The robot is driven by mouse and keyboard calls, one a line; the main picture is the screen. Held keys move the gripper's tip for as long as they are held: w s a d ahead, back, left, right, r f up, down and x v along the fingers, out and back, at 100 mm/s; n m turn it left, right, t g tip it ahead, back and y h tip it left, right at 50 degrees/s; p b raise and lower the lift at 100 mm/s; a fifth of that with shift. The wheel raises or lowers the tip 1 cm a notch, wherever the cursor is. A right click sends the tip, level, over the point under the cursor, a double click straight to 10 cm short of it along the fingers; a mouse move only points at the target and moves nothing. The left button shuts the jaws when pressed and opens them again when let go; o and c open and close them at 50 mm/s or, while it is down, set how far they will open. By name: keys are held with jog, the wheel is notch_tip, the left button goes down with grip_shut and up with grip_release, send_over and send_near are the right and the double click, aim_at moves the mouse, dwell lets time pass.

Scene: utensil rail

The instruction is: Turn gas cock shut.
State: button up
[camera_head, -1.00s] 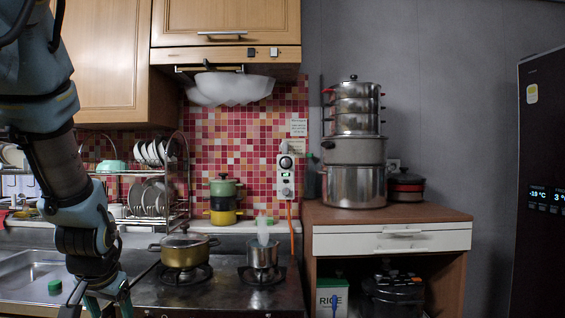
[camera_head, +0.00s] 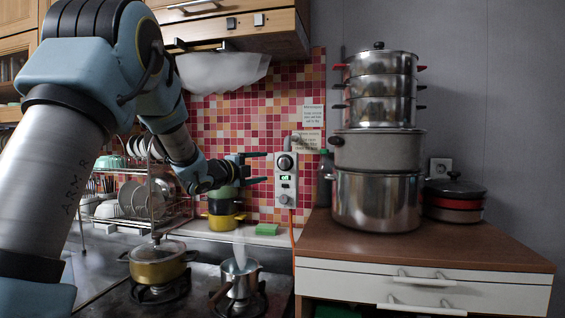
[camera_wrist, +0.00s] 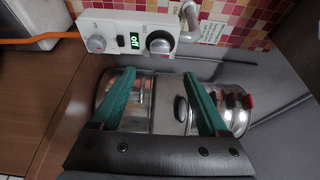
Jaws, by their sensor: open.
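A white gas control box (camera_head: 286,180) is fixed to the tiled wall above the counter. It has a large dark round knob (camera_head: 285,163) at the top, a small lit green display (camera_head: 285,177) and a smaller grey knob (camera_head: 284,199) at the bottom. In the wrist view the large knob (camera_wrist: 160,42) and small knob (camera_wrist: 96,43) lie near the top, and the display (camera_wrist: 134,41) appears to read "off". My gripper (camera_head: 260,168) is open and empty, its fingers pointing at the box near the large knob's height. I cannot tell whether they touch it.
An orange hose (camera_head: 293,239) runs down from the box, and a grey pipe (camera_head: 296,141) joins its top. Stacked steel pots (camera_head: 377,200) stand close on the right. A gold pot (camera_head: 158,265) and a small saucepan (camera_head: 240,279) sit on the stove below.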

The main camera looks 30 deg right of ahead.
aim_at(281, 164)
jog(key=p+x, duration=0.4)
jog(key=x, duration=0.5)
jog(key=shift+w+d+r+p, duration=0.1)
jog(key=shift+p, duration=0.2)
jog(key=shift+w+d, duration=0.2)
jog(key=shift+d, duration=0.25)
grip_shut()
